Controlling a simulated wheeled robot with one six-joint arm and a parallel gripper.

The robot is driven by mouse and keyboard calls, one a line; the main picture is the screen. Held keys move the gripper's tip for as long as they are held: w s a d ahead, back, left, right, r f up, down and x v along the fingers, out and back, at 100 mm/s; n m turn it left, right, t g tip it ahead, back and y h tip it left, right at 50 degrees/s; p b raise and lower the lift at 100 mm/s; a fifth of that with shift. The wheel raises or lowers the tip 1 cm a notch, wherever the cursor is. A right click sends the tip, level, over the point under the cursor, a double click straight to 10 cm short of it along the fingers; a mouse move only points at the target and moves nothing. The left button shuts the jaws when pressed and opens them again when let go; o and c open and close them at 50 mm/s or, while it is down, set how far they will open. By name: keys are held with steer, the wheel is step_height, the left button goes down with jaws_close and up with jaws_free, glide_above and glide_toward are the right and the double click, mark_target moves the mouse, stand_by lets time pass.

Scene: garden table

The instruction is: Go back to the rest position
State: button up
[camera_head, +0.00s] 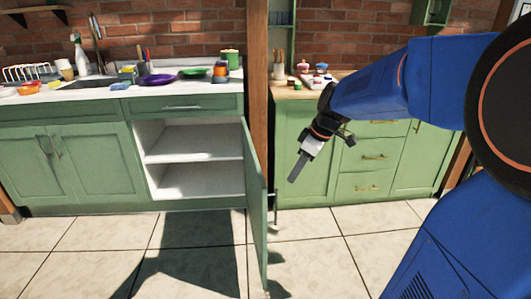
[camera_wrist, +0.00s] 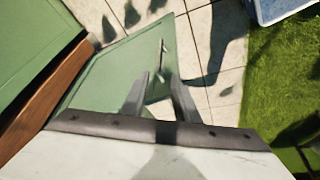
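My gripper (camera_head: 296,168) hangs at the end of my blue arm, in front of the right green cabinet and to the right of the open cabinet door (camera_head: 256,215). It points down and slightly left. In the wrist view my gripper (camera_wrist: 160,82) shows two grey fingers with a gap between them and nothing held. The green door (camera_wrist: 112,75) lies beyond the fingers there, with its bar handle (camera_wrist: 164,47) seen just past the fingertips. I see no contact between fingers and handle.
The open cabinet (camera_head: 195,160) has empty white shelves. The counter above holds a purple plate (camera_head: 159,80), a green dish (camera_head: 194,73) and other kitchenware. A wooden post (camera_head: 258,100) stands between the cabinets. The tiled floor (camera_head: 90,245) is clear; grass (camera_wrist: 282,85) shows in the wrist view.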

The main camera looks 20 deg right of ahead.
steer(key=s+a+f+m+t+h, duration=0.1)
steer(key=s+m, duration=0.3)
steer(key=s, duration=0.8)
steer(key=s+a+f+m+h, duration=0.1)
steer(key=s+m, duration=0.4)
steer(key=s, duration=0.6)
steer(key=shift+s+a+f+t+h, duration=0.2)
steer(key=shift+s+a+t+h, duration=0.3)
steer(key=shift+a, duration=0.5)
steer(key=shift+w, duration=0.15)
